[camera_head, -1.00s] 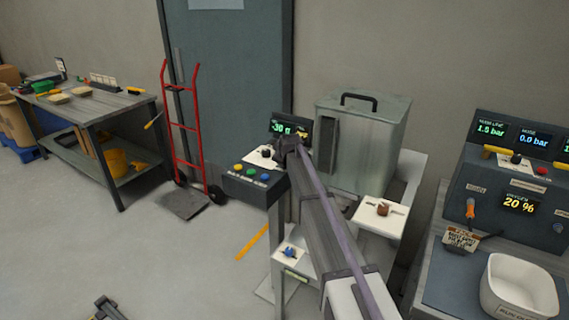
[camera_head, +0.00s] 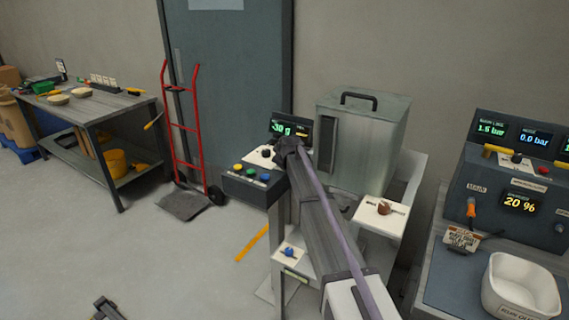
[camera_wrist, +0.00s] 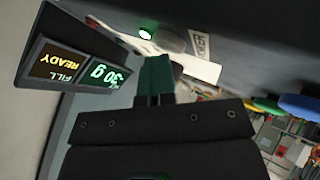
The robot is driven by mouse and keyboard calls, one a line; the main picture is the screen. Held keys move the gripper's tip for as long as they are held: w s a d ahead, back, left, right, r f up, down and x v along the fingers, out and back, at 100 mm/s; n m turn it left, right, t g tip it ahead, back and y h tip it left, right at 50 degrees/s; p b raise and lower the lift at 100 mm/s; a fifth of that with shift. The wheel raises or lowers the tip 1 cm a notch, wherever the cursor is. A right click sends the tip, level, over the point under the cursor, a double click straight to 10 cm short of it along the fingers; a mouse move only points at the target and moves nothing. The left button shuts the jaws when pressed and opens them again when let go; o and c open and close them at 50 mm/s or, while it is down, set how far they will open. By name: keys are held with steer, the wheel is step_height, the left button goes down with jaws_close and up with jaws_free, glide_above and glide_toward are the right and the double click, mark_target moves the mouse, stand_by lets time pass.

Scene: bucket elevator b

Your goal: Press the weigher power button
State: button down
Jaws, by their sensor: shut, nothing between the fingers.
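The weigher display (camera_head: 290,128) reads -30 g in green at the back of the weigher stand. In the wrist view the display (camera_wrist: 85,70) appears upside down, with FILL READY beside the weight. A white plate (camera_head: 262,156) with a black knob (camera_head: 266,153) lies in front of it. In the wrist view a lit green round spot (camera_wrist: 145,34) and a grey round part (camera_wrist: 170,40) sit on the white plate. My gripper (camera_head: 284,145) is shut and empty at the plate's right side. Its fingertips (camera_wrist: 157,60) point toward the plate; contact cannot be told. I cannot tell which part is the power button.
A dark box with yellow, green and blue buttons (camera_head: 251,173) is just left of my gripper. A metal hopper (camera_head: 365,135) stands close on the right. A control panel (camera_head: 515,185) and white tub (camera_head: 520,290) are farther right. Floor at left is open.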

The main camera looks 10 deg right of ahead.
steer(key=shift+w+r+p, duration=0.1)
steer(key=shift+r+p, duration=0.2)
steer(key=shift+r, duration=0.1)
step_height(320, 180, up, 6)
steer(key=p, duration=0.6)
steer(key=s+f+m+g, duration=0.2)
steer(key=s+m+g, duration=0.2)
steer(key=s, duration=2)
steer(key=s+f+m+g, duration=0.3)
steer(key=s+m+g, duration=0.2)
steer(key=s, duration=2)
steer(key=shift+s+d+f, duration=0.15)
steer(key=shift+d+f, duration=0.05)
steer(key=shift+d, duration=0.05)
